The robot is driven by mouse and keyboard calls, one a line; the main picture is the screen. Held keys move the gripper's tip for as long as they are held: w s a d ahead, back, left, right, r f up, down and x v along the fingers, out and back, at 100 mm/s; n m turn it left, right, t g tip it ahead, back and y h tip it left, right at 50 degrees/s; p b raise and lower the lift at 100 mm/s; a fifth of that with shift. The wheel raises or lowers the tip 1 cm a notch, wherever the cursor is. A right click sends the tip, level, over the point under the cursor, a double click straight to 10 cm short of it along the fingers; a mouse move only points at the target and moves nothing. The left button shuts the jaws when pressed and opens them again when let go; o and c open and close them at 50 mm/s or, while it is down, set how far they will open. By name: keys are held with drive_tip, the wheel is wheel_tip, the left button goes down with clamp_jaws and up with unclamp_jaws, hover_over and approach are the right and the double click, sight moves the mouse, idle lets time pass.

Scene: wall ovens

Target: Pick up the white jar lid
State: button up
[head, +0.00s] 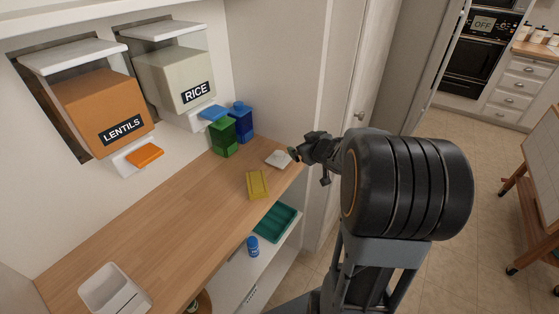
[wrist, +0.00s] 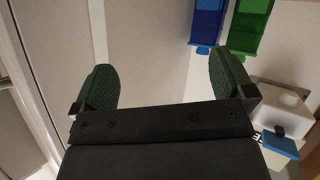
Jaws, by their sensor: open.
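The white jar lid (head: 278,159) looks like a small, flat, pale square piece on the wooden counter, near its right end in the head view. My gripper (head: 308,165) is just to the right of it, close to the counter's edge, with an apparent gap between them. In the wrist view the two green-padded fingers (wrist: 163,68) are wide apart with nothing held between them.
A yellow tray (head: 257,184) lies near the lid on the counter (head: 185,215). Green (head: 223,138) and blue (head: 241,121) containers stand behind it by the wall. The LENTILS (head: 100,108) and RICE (head: 172,78) dispensers overhang the back. The counter's middle is clear.

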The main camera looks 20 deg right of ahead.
sight(283, 156)
drive_tip(key=w+f+y, duration=0.1)
drive_tip(key=f+y, duration=0.1)
drive_tip(key=w+a+f+n+y, duration=0.1)
drive_tip(key=f+y, duration=0.1)
drive_tip(key=f, duration=0.1)
drive_tip(key=w+a+f+n+y+b, duration=0.1)
drive_tip(key=w+f+y, duration=0.1)
drive_tip(key=f, duration=0.1)
drive_tip(key=shift+a+g, duration=0.2)
drive_tip(key=shift+g, duration=0.1)
drive_tip(key=shift+r+x, duration=0.2)
drive_tip(key=shift+x, duration=3.15)
drive_tip(key=shift+w, duration=0.1)
drive_tip(key=c, duration=0.7)
